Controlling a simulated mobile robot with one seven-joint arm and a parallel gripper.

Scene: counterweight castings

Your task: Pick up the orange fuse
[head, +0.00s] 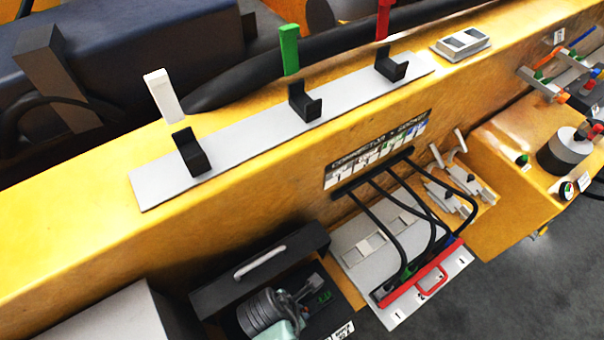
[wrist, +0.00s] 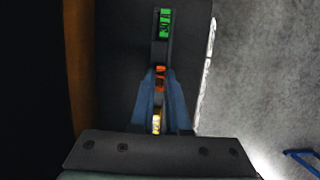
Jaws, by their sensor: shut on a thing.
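The orange fuse (wrist: 160,78) sits between the two bluish fingers of my gripper (wrist: 160,80) in the wrist view. The fingers are shut on it. It is in line with a green fuse (wrist: 165,23) ahead and a yellow-white fuse (wrist: 156,123) nearer my gripper's palm, along a dark strip. I cannot tell whether it is still seated in the strip. In the head view my gripper (head: 306,292) reaches into an open black box (head: 339,310), close to the green fuse (head: 323,296). The orange fuse is hidden there.
The black box's raised lid (head: 260,272) with a pale handle stands behind my gripper. Right of it is a grey panel (head: 352,232) with black cables and a red-handled bar (head: 430,280). A yellow wall (head: 80,235) rises behind. Grey floor lies open at lower right.

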